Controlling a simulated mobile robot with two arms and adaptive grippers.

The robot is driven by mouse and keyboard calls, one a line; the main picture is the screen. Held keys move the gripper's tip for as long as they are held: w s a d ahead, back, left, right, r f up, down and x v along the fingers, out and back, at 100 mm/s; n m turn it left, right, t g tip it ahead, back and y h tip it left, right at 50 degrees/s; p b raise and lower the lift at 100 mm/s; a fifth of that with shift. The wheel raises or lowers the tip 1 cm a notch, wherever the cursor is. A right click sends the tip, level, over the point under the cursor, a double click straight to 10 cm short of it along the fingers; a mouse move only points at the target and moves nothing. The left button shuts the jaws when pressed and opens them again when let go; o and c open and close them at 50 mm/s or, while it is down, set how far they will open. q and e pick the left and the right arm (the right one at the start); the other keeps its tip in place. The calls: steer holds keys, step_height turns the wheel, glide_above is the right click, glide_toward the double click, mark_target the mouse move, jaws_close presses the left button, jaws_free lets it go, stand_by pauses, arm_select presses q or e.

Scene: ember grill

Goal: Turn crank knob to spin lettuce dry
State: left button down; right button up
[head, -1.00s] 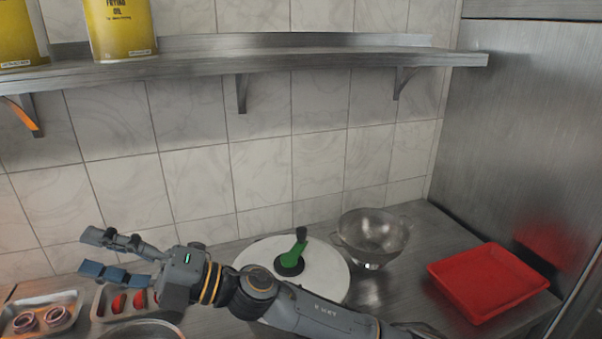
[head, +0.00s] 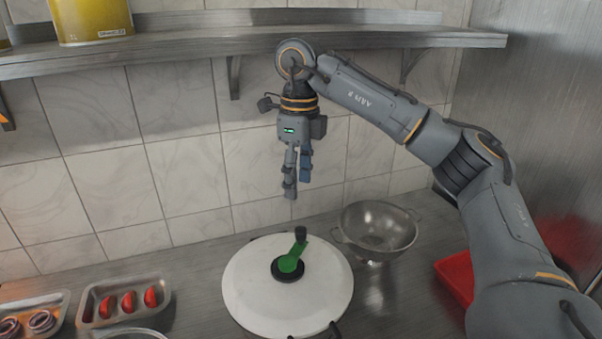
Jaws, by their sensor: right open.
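The salad spinner (head: 245,290) stands on the steel counter, its round white lid facing up. A green crank (head: 291,262) sits on the lid's dark hub, with a black knob (head: 301,234) upright at its far end. My right gripper (head: 297,190) hangs above the spinner, fingers pointing down, open and empty, clear of the knob. Lettuce is hidden under the lid. My left gripper is not in view.
A metal colander (head: 378,228) stands right of the spinner. A red tray (head: 456,277) is partly behind my right arm. Steel trays with tomato slices (head: 128,302) and onion rings (head: 42,321) lie left. A wall shelf (head: 190,47) holds yellow oil tins (head: 92,20).

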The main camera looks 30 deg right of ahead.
mark_target(301, 228)
steer(key=f+p, duration=0.1)
steer(key=f, duration=0.5)
steer(key=f+p, duration=0.2)
steer(key=f, duration=0.5)
steer(key=shift+s+d+f+p, duration=0.1)
steer(key=shift+d+f+p, duration=0.1)
steer(key=shift+f+p, duration=0.1)
steer(key=shift+c, duration=0.2)
jaws_close()
